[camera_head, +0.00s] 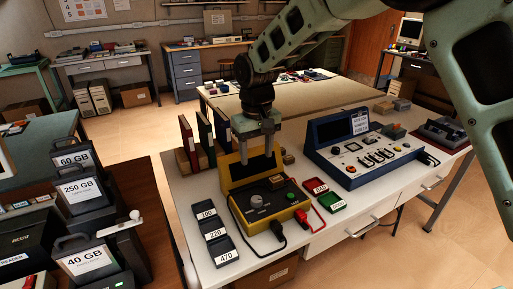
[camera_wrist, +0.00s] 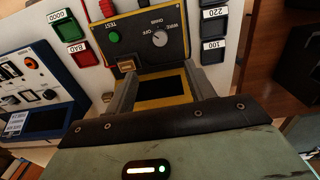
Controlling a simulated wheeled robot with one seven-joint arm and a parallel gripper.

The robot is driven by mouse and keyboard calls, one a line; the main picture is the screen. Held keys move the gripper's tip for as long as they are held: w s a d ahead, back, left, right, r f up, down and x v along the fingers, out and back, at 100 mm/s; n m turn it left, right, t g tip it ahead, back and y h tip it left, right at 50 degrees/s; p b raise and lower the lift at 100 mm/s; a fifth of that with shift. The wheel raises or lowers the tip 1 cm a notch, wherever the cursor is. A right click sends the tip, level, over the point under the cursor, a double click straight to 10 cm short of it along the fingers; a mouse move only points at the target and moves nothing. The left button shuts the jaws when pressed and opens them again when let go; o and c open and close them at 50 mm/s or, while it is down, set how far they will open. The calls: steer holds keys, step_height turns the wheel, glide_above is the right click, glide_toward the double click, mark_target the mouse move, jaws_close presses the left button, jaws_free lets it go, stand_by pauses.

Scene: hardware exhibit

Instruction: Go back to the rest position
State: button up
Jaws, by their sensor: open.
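My gripper (camera_head: 257,160) hangs pointing down above the back part of a yellow-and-black tester (camera_head: 238,208) on the white table. Its two grey fingers are apart with nothing between them. In the wrist view my gripper (camera_wrist: 162,82) is also open and empty, with the tester's dark screen showing between and beyond the fingers. A small brown block (camera_head: 275,182) sits on the tester's sloping front panel, apart from the fingers. The panel bears a knob and a green button.
A blue console (camera_head: 345,165) stands right of the tester. Red (camera_head: 314,185) and green (camera_head: 331,201) trays lie between them. Labelled dark trays (camera_head: 222,249) lie at left. Upright binders (camera_head: 205,137) stand behind. Drives with GB labels (camera_head: 82,197) stand at far left.

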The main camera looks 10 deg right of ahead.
steer(key=shift+r, duration=0.9)
steer(key=s+r+n+y, duration=0.1)
steer(key=s+r+n, duration=0.15)
steer(key=s, duration=1.75)
steer(key=s+d, duration=0.2)
steer(key=s, duration=0.4)
steer(key=s+d+f+n, duration=0.1)
steer(key=s+d, duration=0.1)
steer(key=s, duration=0.4)
steer(key=shift+s+d+f, duration=0.2)
steer(key=shift+s+d, duration=0.05)
steer(key=shift+s, duration=0.1)
